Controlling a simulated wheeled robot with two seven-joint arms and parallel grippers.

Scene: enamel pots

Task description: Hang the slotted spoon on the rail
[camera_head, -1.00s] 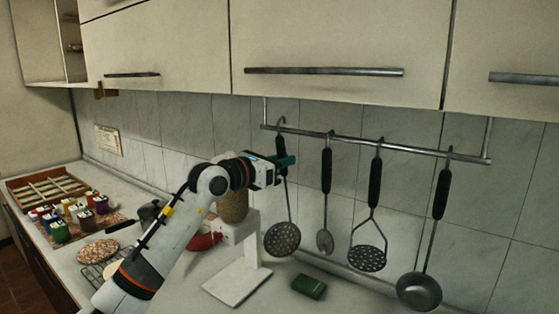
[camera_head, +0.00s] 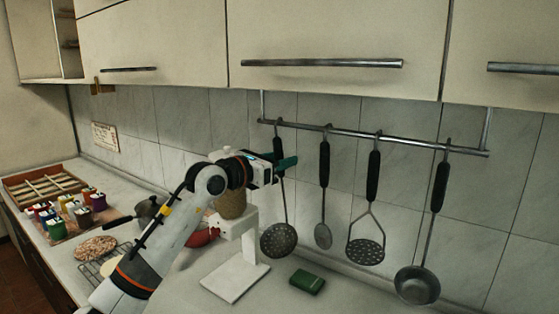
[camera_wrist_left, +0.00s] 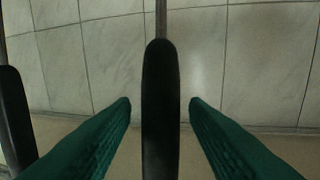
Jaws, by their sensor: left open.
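The slotted spoon (camera_head: 279,240), a round dark skimmer with holes and a black handle, hangs upright at the left end of the metal rail (camera_head: 402,140). Its hook appears to be over the rail. My left gripper (camera_head: 289,161) is at its handle, with green fingers covering part of it. In the left wrist view the black handle (camera_wrist_left: 160,120) stands between the two open fingers (camera_wrist_left: 160,103), with a gap visible on each side. My right gripper is not in view.
A solid spoon (camera_head: 323,235), a masher (camera_head: 366,250) and a ladle (camera_head: 417,285) hang further right on the rail. A white stand (camera_head: 236,283) and a green sponge (camera_head: 307,281) are on the counter below. Cupboards are above.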

